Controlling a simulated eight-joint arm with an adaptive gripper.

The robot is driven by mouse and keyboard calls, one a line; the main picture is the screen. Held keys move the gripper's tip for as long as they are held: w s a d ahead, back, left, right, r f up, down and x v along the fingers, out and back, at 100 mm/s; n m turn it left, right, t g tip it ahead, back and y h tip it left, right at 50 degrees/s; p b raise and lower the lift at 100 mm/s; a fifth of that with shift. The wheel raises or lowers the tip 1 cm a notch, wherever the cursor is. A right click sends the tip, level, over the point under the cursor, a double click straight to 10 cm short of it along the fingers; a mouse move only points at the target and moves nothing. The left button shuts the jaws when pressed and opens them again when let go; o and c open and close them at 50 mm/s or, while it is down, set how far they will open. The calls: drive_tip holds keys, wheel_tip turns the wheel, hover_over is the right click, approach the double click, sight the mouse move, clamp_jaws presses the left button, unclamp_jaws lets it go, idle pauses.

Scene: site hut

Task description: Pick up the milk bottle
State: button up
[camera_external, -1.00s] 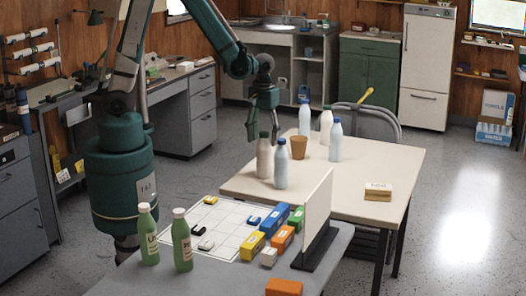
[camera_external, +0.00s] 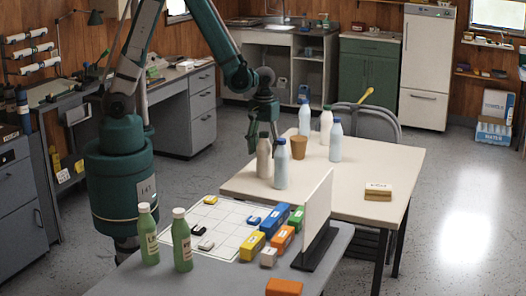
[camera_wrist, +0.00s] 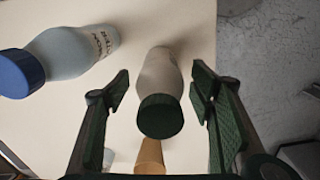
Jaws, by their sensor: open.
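Several bottles stand upright on the cream table (camera_external: 350,180). A pale beige-grey bottle with a dark green cap (camera_external: 264,160) is at the table's left side. It also shows in the wrist view (camera_wrist: 161,72), between my fingers. A bluish-white bottle with a blue cap (camera_external: 281,168) stands close beside it; in the wrist view that bottle (camera_wrist: 75,50) is left of my fingers, its lettering unreadable. No readable label tells which one is milk. My gripper (camera_external: 263,142) is open, pointing down over the green-capped bottle, fingers apart on either side; in the wrist view (camera_wrist: 162,92) neither finger visibly touches it.
A small labelled block (camera_external: 378,192) lies at right. An upright white panel (camera_external: 317,215) stands on the nearer grey table.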

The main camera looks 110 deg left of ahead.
sight(264, 133)
drive_tip(key=shift+c, duration=0.6)
drive_tip(key=c, duration=1.1)
drive_tip(key=shift+o, duration=0.2)
drive_tip(key=shift+r, duration=0.15)
drive_tip(key=shift+r+p, duration=0.8)
drive_tip(key=shift+r, duration=4.05)
